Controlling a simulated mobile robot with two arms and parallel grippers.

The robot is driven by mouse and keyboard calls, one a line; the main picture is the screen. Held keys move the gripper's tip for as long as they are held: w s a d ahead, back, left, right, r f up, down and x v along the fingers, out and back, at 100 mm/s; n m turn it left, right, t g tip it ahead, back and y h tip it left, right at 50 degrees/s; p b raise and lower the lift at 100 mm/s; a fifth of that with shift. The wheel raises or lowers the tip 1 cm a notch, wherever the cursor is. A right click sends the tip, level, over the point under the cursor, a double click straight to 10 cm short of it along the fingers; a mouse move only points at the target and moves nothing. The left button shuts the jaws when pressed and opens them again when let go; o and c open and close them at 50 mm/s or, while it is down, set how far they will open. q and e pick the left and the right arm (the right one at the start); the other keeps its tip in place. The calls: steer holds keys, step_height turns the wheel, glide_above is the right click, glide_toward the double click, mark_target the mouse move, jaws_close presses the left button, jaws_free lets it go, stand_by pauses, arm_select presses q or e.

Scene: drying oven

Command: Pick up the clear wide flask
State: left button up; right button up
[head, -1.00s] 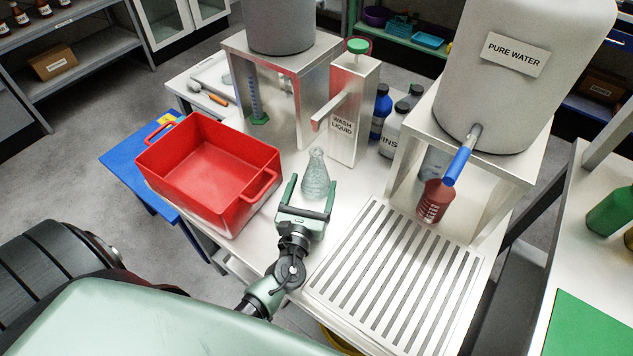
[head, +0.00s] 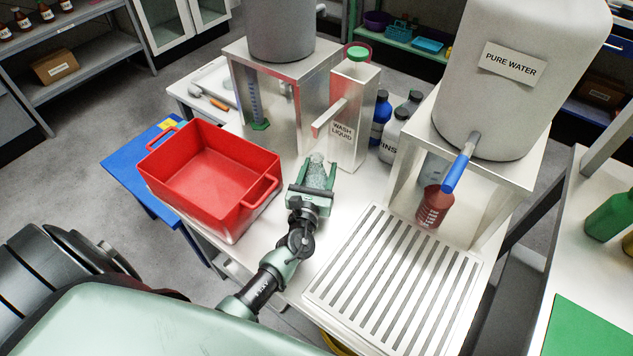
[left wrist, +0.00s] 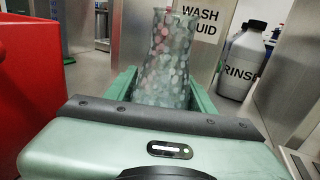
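The clear wide flask (head: 318,170) stands upright on the white worktop, just in front of the wash liquid dispenser. In the left wrist view the flask (left wrist: 164,62) fills the space between the green fingers, and its lower part is hidden by my gripper. My left gripper (head: 319,178) has one finger on each side of the flask, close against the glass, and looks shut on it. The fingers also show in the left wrist view (left wrist: 164,92). I see no gap under the flask, but its base is hidden. My right gripper is not in view.
A red bin (head: 212,178) stands left of my gripper. The wash liquid dispenser (head: 350,115) is right behind the flask. Rinse bottles (head: 392,140) stand behind.

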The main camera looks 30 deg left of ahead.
arm_select(q)
steer(key=c, duration=1)
steer(key=shift+r, duration=0.15)
steer(key=shift+r+p, duration=0.6)
steer(key=shift+r, duration=0.85)
steer(key=b+v, duration=0.2)
steer(key=v, duration=1.5)
steer(key=shift+s+d+r+b, duration=0.1)
steer(key=shift+s+r+b, duration=0.1)
steer(key=shift+b, duration=0.2)
steer(key=r+p, duration=0.3)
steer(key=r, duration=0.1)
steer(key=shift+s+p, duration=0.3)
steer(key=shift+p, duration=0.1)
